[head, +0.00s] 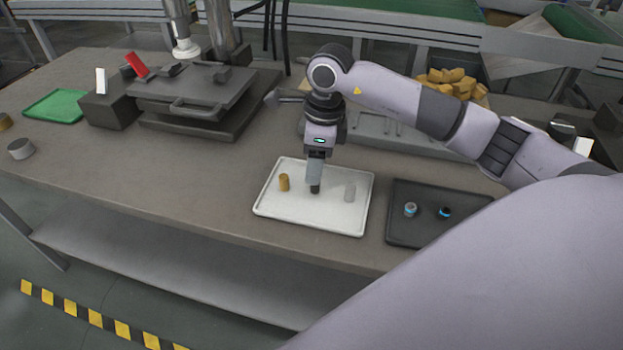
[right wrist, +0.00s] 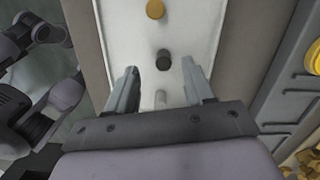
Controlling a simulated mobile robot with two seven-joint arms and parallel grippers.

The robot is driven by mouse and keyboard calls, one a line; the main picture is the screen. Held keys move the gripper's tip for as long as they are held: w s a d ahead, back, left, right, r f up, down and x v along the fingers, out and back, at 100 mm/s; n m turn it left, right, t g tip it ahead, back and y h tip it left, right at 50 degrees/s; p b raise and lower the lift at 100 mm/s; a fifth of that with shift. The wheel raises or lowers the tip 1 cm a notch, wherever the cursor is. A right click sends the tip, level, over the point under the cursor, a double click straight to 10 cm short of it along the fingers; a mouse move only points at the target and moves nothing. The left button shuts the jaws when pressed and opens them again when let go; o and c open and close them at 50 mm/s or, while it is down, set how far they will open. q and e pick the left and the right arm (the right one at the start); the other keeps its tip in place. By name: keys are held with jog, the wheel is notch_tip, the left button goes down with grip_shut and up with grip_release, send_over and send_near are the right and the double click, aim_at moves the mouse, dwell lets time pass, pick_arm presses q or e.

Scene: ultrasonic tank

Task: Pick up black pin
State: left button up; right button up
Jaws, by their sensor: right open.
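The black pin (right wrist: 163,60) stands upright on the white tray (head: 325,222), between a gold pin (head: 284,182) and a pale pin (head: 350,191). In the right wrist view the gold pin (right wrist: 155,9) is at the top and the pale pin (right wrist: 160,98) shows partly between the fingers. My right gripper (right wrist: 160,74) is open and empty, pointing down, with the black pin just beyond its fingertips. In the head view the right gripper (head: 315,178) is over the middle of the tray and mostly hides the black pin. My left gripper is not in view.
A dark tray (head: 465,230) with two small blue-ringed parts is right of the white tray. A grey press-like fixture (head: 200,100) and a green tray (head: 56,106) are at the left. Yellow blocks (head: 452,82) lie in a bin behind.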

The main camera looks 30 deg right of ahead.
notch_tip(320, 180, down, 5)
jog(key=shift+w+d+f+p, duration=0.1)
jog(key=shift+d+p, duration=0.05)
jog(key=shift+p, duration=0.2)
grip_shut()
